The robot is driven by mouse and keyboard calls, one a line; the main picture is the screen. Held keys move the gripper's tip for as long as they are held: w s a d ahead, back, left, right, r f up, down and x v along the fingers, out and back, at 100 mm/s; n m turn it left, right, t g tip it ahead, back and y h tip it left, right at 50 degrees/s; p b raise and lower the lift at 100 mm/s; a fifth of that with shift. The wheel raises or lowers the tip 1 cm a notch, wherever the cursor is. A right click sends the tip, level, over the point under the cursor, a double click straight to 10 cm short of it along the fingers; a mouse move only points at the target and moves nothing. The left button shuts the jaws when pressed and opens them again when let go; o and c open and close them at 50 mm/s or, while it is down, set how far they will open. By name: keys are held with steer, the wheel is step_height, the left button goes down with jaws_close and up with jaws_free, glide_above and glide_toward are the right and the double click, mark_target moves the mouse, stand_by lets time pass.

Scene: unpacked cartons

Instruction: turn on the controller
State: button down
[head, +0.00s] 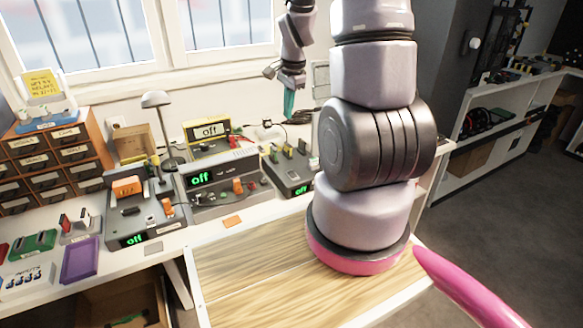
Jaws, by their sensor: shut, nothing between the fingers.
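Several grey devices stand on the white bench, and I cannot tell which one is called the controller. The middle device (245,204) has a large green "off" display and an orange part on its front. The left device (113,218) has a green "off" display and orange parts on top. The right device (293,176) also shows green "off". My gripper (289,112), with teal fingers, is shut and empty. It hangs pointing down above the back of the bench, above and apart from the right device.
A desk lamp (156,100) stands behind the left device. A wooden drawer cabinet (48,160), a purple tray (80,260) and a green block (33,244) are at left. An orange piece (232,221) lies before the middle device. Shelves (505,130) stand at right.

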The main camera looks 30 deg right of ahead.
steer(key=m, duration=0.2)
glide_above(292, 172)
steer(key=s, duration=0.2)
step_height(292, 172, down, 7)
steer(key=shift+w+f+g, duration=0.1)
steer(key=shift+w+g, duration=0.1)
steer(key=shift+g, duration=0.2)
steer(key=f, duration=0.4)
steer(key=w+f, duration=0.1)
steer(key=f, duration=0.9)
steer(key=shift+w+a, duration=0.1)
steer(key=shift+w, duration=0.25)
steer(key=shift+f+g, duration=0.2)
steer(key=shift+g, duration=0.1)
steer(key=shift+s, duration=0.2)
